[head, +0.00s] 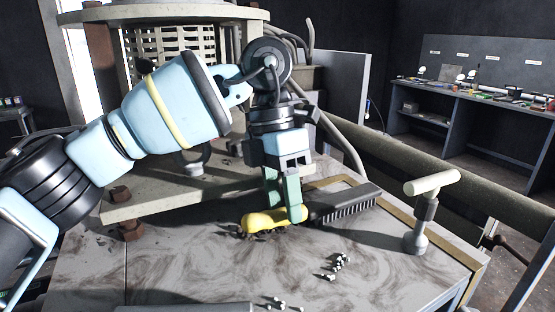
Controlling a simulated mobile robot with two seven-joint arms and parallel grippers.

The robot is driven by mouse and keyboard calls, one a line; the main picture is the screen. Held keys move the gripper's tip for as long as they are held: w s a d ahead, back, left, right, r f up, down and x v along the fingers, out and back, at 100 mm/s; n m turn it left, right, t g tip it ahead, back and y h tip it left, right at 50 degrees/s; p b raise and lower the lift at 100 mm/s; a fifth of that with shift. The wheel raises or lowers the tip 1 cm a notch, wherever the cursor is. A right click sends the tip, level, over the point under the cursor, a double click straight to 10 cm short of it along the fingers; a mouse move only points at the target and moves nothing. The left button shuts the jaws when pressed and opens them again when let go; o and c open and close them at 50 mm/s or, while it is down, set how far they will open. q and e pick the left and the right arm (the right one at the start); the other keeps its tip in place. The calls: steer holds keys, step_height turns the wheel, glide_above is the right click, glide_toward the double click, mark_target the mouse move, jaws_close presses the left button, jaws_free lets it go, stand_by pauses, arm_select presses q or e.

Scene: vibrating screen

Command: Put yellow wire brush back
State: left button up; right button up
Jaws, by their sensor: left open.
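The yellow wire brush (262,222) lies on the marbled worktop near the middle of the head view. Its yellow handle points left and its dark bristle head (345,202) points right. My left gripper (286,212) points down over the handle, with its greenish fingers at the handle's right part. The left gripper is open, and its fingers hide part of the handle. I cannot tell whether the fingers touch it. My right gripper is not in view.
A T-shaped handle on a post (425,205) stands to the right of the brush. Small white and black pieces (335,266) lie in front. The round screen machine (165,14) stands behind. A far workbench (480,105) holds tools. The front worktop is mostly clear.

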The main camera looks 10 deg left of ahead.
arm_select(q)
steer(key=v, duration=1)
steer(key=shift+r+p, duration=0.35)
